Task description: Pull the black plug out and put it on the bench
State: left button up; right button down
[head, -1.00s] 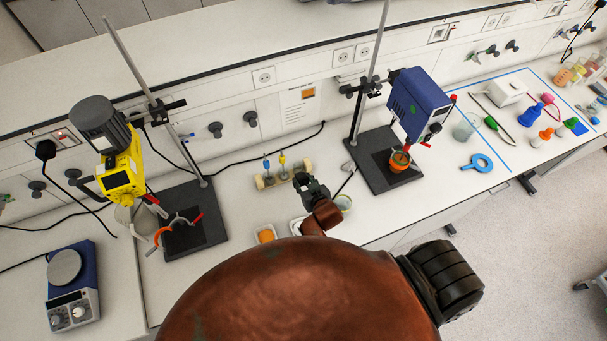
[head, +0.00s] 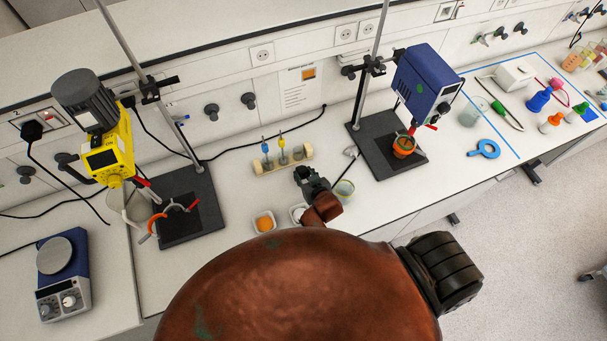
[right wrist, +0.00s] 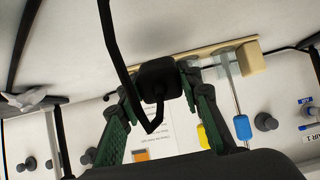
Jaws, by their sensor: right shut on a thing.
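A black plug (right wrist: 157,78) with a black cord shows between the green-sided fingers of my right gripper (right wrist: 160,92) in the right wrist view. The fingers are shut on it. In the head view my right gripper (head: 310,178) is over the bench (head: 235,245), in front of the small wooden rack. The plug is hard to make out there, and I cannot tell how high it is above the bench. Another black plug (head: 32,130) sits in the wall socket at the far left. My left gripper is not in view.
The wooden rack (head: 307,152) holds blue and yellow tools. Small white dishes (head: 264,213) and a beaker (head: 344,190) are close to the right gripper. The blue stirrer (head: 427,82) stands to the right, the yellow one (head: 108,157) to the left. The bench front left of the dishes is clear.

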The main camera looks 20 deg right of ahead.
jog(key=c, duration=1.3)
grip_release()
jog(key=shift+s, duration=0.1)
jog(key=v, duration=1.1)
jog(key=shift+s+r, duration=0.3)
